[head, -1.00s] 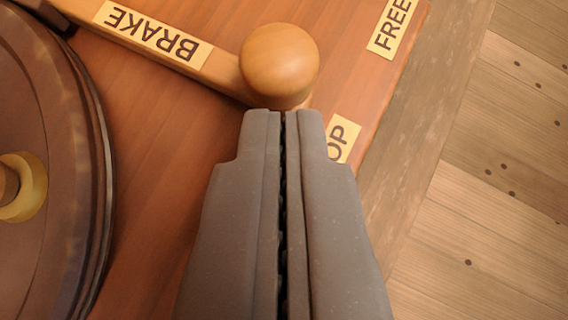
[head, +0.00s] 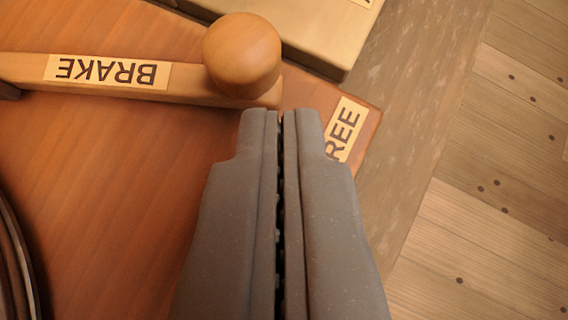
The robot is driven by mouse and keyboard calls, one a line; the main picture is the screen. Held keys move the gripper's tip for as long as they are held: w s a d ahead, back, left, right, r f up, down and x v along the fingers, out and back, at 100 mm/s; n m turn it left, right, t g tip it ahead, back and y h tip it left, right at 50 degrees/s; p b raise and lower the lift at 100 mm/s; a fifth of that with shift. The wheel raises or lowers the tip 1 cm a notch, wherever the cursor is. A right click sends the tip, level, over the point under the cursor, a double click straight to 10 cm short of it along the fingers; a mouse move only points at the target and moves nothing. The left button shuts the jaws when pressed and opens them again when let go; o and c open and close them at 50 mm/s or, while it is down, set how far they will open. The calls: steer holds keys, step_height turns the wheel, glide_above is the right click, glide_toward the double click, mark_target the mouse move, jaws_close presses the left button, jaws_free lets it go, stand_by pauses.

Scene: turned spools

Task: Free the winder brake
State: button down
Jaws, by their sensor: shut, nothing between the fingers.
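The brake lever (head: 25,70) is a pale wooden bar with a BRAKE label (head: 107,71), upside down in the picture. It runs nearly level across the upper left and ends in a round wooden knob (head: 241,55). The FREE label (head: 343,130), partly covered by my gripper, lies on the red-brown board (head: 130,190) to the lower right of the knob. My gripper (head: 283,112) is shut and empty, its tips right at the lever's knob end, on the near side. I cannot tell whether they touch it. No STOP label shows.
A pale wooden block (head: 310,45) stands at the top, just beyond the knob. Part of a dark round spool (head: 15,260) shows at the lower left. A plank floor (head: 490,200) lies right of the board.

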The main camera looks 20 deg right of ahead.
steer(key=shift+w+d, duration=0.3)
steer(key=shift+w, duration=0.15)
steer(key=shift+w+d+r, duration=0.25)
steer(key=shift+d+r, duration=0.05)
steer(key=shift+r, duration=0.1)
steer(key=shift+s, duration=0.3)
steer(key=s+r+p, duration=0.2)
steer(key=s+r, duration=0.4)
steer(key=s, duration=0.5)
